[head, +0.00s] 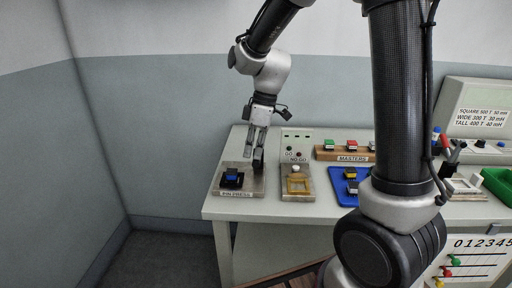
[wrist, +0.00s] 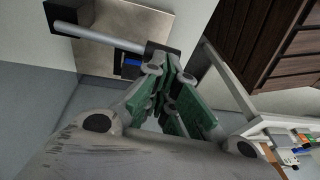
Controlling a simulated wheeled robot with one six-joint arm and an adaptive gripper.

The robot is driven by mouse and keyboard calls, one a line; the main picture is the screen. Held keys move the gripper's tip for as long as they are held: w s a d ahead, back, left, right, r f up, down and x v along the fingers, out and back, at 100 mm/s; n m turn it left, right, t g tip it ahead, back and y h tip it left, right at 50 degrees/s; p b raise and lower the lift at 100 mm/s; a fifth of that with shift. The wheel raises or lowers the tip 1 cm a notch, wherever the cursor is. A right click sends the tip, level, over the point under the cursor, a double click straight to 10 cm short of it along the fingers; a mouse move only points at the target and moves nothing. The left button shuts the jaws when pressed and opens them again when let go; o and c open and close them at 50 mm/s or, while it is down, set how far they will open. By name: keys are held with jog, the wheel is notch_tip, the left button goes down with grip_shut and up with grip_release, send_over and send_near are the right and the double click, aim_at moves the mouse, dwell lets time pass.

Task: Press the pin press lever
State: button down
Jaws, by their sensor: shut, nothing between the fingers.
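The pin press (head: 235,192) sits at the left end of the bench, on a metal plate labelled PIN PRESS. A black fixture with a blue part (head: 232,176) stands on it; the blue part also shows in the wrist view (wrist: 131,67). The lever (wrist: 100,38) is a silver bar with a black end by my fingertips. In the head view a dark upright piece (head: 258,160), seemingly the lever's handle, stands at the plate's right. My gripper (head: 254,152) points down, shut and empty, right above the press. In the wrist view its tips (wrist: 168,68) overlap the lever's black end; contact is unclear.
A GO/NO GO gauge (head: 297,184) stands right of the press. Further right are a MASTERS rack (head: 341,155) with coloured blocks and a blue tray (head: 342,190), partly hidden by my arm. A green bin (head: 497,183) is at the far right. A wall lies left.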

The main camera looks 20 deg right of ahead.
aim_at(255, 161)
jog(key=shift+s+a+f+t+h, duration=0.1)
jog(key=shift+s+f+t+h, duration=0.2)
jog(key=shift+f+t, duration=0.2)
jog(key=shift+s+a+f+t+h, duration=0.1)
jog(key=shift+s+f+t+h, duration=0.15)
jog(key=shift+f+t, duration=0.25)
jog(key=shift+s+f, duration=0.15)
jog(key=shift+f, duration=1.4)
jog(key=shift+s+f, duration=0.1)
jog(key=shift+s, duration=0.05)
